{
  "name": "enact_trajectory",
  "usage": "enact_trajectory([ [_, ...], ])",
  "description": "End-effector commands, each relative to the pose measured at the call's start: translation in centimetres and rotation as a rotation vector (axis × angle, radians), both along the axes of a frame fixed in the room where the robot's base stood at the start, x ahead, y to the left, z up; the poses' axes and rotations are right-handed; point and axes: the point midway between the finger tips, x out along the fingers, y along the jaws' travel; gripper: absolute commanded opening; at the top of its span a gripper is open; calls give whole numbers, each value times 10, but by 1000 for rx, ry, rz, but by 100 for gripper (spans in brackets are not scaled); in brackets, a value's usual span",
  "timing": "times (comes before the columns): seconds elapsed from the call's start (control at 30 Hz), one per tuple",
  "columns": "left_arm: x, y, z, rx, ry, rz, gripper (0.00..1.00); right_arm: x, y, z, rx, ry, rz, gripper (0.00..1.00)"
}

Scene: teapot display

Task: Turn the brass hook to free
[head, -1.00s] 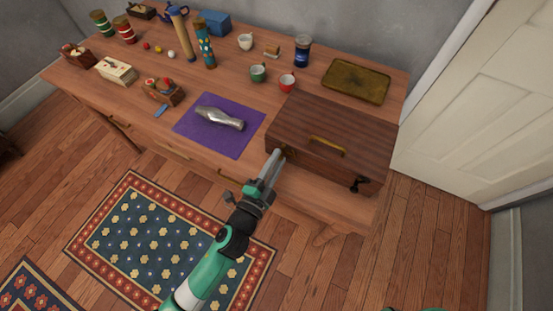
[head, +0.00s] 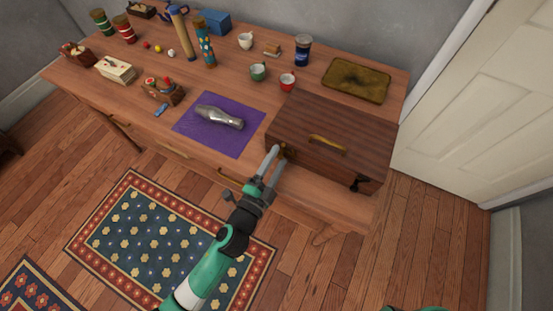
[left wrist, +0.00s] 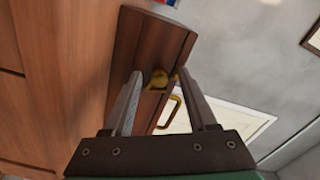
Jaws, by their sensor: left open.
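A dark brown wooden chest (head: 315,125) stands closed at the right of the table, with a brass handle (head: 327,145) on it. The brass hook (head: 285,148) is at the chest's left front; in the left wrist view the brass hook (left wrist: 158,80) shows between the fingers. My left gripper (head: 279,157) is open with its fingertips close by the hook, one on each side. Whether either finger touches it I cannot tell. A second, dark latch (head: 360,183) is at the chest's right front. My right gripper is out of view.
A purple mat (head: 197,137) with a silvery vase-like object (head: 219,117) lies left of the chest. Cups, a blue jar (head: 303,50) and a brass tray (head: 356,81) stand behind it.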

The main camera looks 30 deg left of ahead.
Motion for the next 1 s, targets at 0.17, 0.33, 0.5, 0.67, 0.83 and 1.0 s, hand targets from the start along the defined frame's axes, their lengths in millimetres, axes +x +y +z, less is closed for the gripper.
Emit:
enact_trajectory([
  [0.17,-5,0,-1,0,1,0,58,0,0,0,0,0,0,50],
  [0.33,-35,0,-1,0,3,-1,58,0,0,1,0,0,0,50],
  [0.5,-77,0,-4,0,3,-3,58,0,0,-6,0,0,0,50],
  [0.67,-106,0,-3,1,2,-3,58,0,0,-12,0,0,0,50],
  [0.83,-116,1,0,0,0,0,58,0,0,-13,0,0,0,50],
  [1.0,-116,1,0,0,0,0,58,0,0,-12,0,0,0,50],
])
